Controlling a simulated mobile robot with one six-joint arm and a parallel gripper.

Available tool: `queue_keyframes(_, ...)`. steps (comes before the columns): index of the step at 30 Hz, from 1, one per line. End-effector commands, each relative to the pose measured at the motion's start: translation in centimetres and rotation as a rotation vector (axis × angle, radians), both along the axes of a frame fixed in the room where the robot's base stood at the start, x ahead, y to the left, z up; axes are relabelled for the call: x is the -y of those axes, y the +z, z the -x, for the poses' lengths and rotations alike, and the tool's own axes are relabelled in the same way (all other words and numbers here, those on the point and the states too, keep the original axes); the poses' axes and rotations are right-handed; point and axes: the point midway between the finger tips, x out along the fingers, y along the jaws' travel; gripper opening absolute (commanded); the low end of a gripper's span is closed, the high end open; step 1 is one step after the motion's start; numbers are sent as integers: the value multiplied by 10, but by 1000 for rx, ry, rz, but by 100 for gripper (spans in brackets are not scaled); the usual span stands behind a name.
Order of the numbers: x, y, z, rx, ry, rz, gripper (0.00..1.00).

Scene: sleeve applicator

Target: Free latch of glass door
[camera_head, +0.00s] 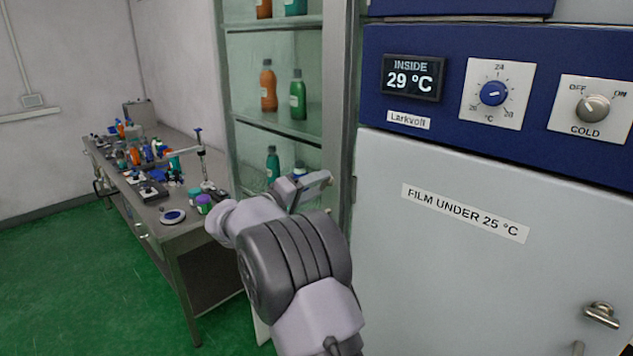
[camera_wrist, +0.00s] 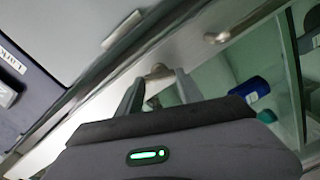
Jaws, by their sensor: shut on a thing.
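The glass-door cabinet (camera_head: 340,100) stands in the middle of the head view, with green-tinted glass and a pale metal frame. In the wrist view its frame (camera_wrist: 105,112) runs diagonally across the picture. My gripper (camera_head: 322,181) is at the right side of the cabinet front. In the wrist view my gripper (camera_wrist: 157,80) is shut on a small metal latch (camera_wrist: 157,70) on the frame. The latch is mostly hidden behind the fingers. A second metal fitting (camera_wrist: 217,36) sits farther along the frame, apart from the gripper. I cannot tell whether the latch has turned.
Orange and green bottles (camera_head: 298,95) stand on the cabinet shelves. A white cold cabinet (camera_head: 440,270) with a blue control panel (camera_head: 450,115) stands close on the right. A cluttered workbench (camera_head: 150,205) is at the left. Green floor (camera_head: 70,290) is clear in the left foreground.

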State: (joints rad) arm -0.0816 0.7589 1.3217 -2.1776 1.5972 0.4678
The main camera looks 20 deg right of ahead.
Motion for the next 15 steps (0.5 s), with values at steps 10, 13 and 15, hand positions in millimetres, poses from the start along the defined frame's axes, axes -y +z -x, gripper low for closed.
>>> queue_keyframes(10,0,0,0,-249,-1,90,3)
queue_keyframes(13,0,0,0,-300,-1,109,3)
queue_keyframes(15,0,0,0,-329,-1,119,3)
